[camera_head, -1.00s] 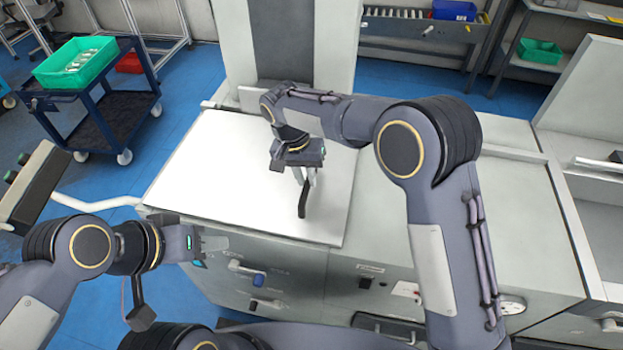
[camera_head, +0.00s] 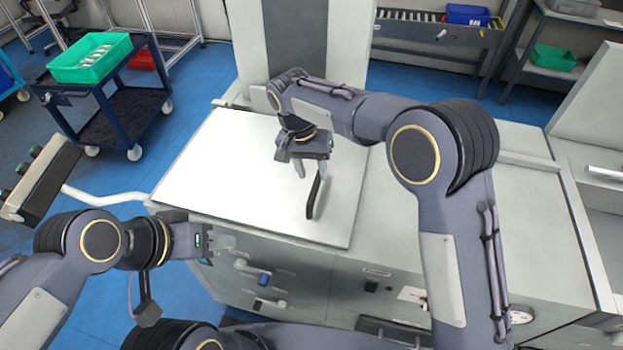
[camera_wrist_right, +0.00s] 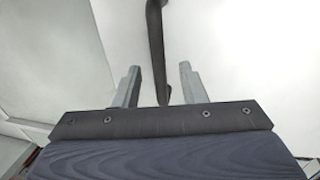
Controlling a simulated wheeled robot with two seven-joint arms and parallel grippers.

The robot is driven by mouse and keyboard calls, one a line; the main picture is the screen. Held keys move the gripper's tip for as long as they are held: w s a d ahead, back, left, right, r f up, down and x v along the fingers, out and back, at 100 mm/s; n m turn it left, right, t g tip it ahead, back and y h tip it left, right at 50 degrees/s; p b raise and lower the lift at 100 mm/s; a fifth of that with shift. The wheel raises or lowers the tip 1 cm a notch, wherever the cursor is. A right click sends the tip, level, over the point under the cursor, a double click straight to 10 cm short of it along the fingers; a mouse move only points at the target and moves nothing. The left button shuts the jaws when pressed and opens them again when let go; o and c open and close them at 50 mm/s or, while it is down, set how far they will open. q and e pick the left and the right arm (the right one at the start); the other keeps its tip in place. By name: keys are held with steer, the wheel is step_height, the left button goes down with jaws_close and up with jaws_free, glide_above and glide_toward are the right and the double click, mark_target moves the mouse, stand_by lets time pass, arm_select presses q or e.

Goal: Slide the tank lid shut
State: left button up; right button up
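The tank lid (camera_head: 230,180) is a flat white panel lying over the left part of the grey tank top. Its black bar handle (camera_head: 314,197) stands on the right part of the panel; the handle also shows in the right wrist view (camera_wrist_right: 156,45). My right gripper (camera_head: 310,172) is over the lid at the handle. Its fingers (camera_wrist_right: 158,85) are apart, and the handle's near end shows in the gap between them, with space on both sides. My left gripper (camera_head: 222,244) is off the tank's front left, away from the lid; its finger opening is unclear.
The grey tank body (camera_head: 455,235) extends right of the lid, with valves and fittings on its front. A tall grey column (camera_head: 300,45) rises behind. A control box on an arm (camera_head: 40,180) is at left. A dark cart (camera_head: 125,115) with a green bin stands beyond.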

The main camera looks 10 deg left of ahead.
steer(key=r, duration=0.3)
steer(key=a+r, duration=0.1)
steer(key=r, duration=0.1)
steer(key=shift+r, duration=0.15)
steer(key=s+d+r+t+y, duration=0.1)
steer(key=s+d+r+y, duration=0.2)
steer(key=d, duration=0.7)
steer(key=s+d+r+y, duration=0.15)
steer(key=d+r, duration=0.25)
steer(key=d, duration=0.6)
steer(key=s+d+f+t, duration=0.2)
steer(key=s+d, duration=0.2)
steer(key=s, duration=0.5)
steer(key=s+d+f+t+y, duration=0.1)
steer(key=s+d+f+t, duration=0.1)
steer(key=s+d, duration=0.3)
steer(key=shift+s+d+f+t, duration=0.15)
steer(key=shift+s+f+t, duration=0.4)
steer(key=shift+s, duration=1.55)
